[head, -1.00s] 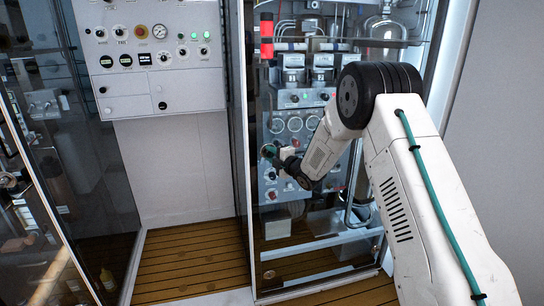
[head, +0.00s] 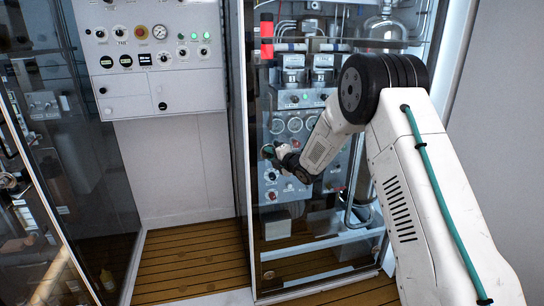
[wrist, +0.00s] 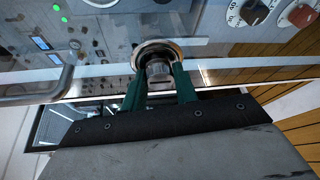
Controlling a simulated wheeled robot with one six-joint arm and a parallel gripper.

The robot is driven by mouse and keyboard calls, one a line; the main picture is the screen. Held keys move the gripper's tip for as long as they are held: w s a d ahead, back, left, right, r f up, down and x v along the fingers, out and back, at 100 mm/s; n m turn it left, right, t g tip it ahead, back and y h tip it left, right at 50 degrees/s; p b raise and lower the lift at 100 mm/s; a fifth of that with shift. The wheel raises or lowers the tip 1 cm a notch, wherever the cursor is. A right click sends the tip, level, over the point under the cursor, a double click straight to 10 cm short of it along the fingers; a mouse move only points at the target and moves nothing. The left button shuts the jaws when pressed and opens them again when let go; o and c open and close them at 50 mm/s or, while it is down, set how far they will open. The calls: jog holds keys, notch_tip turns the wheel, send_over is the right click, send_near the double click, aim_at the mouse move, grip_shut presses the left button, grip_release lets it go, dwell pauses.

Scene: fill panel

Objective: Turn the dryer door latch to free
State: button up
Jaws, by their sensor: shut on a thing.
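The dryer door is the clear panel with a pale edge (wrist: 225,76) in the wrist view. The latch (wrist: 158,68) is a round metal knob in a shiny round collar on that door. The green fingers of my gripper (wrist: 157,88) stand on either side of the knob and are shut on it. In the head view my gripper (head: 269,153) is at the left part of the glass-fronted cabinet (head: 241,200); the latch is too small and covered there to make out. I cannot tell the latch's turn angle.
A control panel (head: 155,55) with dials and lamps stands left of the cabinet. In the wrist view a bar handle (wrist: 40,92) is at the left and two knobs (wrist: 250,12) (wrist: 298,16) are at upper right. The slatted floor (head: 190,262) in front is clear.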

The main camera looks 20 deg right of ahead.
jog(key=o, duration=1)
jog(key=shift+a, duration=0.1)
jog(key=shift+v, duration=3.95)
